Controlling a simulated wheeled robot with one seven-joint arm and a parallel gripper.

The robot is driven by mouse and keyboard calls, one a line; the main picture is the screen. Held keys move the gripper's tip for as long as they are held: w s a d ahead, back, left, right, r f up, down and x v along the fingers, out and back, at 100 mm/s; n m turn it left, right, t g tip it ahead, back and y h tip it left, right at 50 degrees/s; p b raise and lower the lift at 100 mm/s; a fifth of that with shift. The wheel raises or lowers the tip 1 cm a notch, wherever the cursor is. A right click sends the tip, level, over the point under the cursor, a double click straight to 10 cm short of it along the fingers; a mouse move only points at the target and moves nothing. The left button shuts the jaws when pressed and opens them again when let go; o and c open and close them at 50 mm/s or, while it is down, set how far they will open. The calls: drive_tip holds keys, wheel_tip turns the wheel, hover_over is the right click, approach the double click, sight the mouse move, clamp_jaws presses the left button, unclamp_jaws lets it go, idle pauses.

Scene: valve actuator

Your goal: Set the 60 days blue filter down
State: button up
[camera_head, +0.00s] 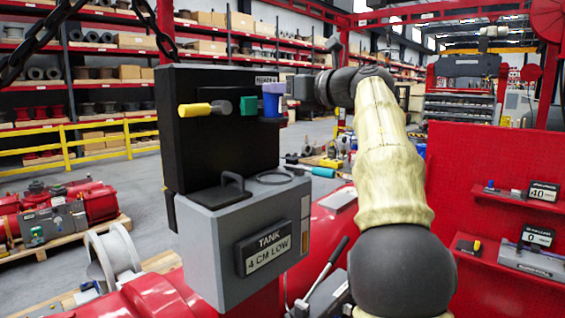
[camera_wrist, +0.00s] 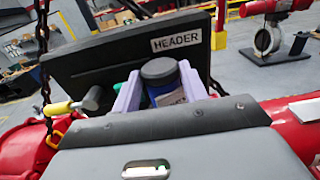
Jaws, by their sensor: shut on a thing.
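The blue filter (camera_wrist: 166,92) has a dark round cap and a pale label in the wrist view. My gripper (camera_wrist: 160,85) is shut on it, with one pale purple finger on each side. In the head view the blue filter (camera_head: 271,104) is at the right edge of the black header box (camera_head: 220,135), beside a green block (camera_head: 249,105). My gripper (camera_head: 274,88) reaches it from the right. I cannot tell whether the filter's base touches anything; its lower part is hidden in the wrist view.
A yellow-handled lever (camera_head: 197,109) sticks out of the header box. Below is a grey tank box (camera_head: 240,235) with a handle and a "TANK 4 CM LOW" sign (camera_head: 268,248). A red panel (camera_head: 485,150) with small shelves stands at the right. A black chain (camera_wrist: 44,60) hangs at the left.

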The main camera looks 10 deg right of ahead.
wheel_tip(320, 180, down, 10)
drive_tip(key=b, duration=0.1)
drive_tip(key=shift+s+b, duration=0.15)
drive_tip(key=shift+b, duration=0.15)
drive_tip(key=shift+f, duration=0.15)
wheel_tip(320, 180, down, 3)
drive_tip(key=shift+a, duration=0.1)
drive_tip(key=shift+f, duration=0.25)
drive_tip(key=shift+f, duration=0.1)
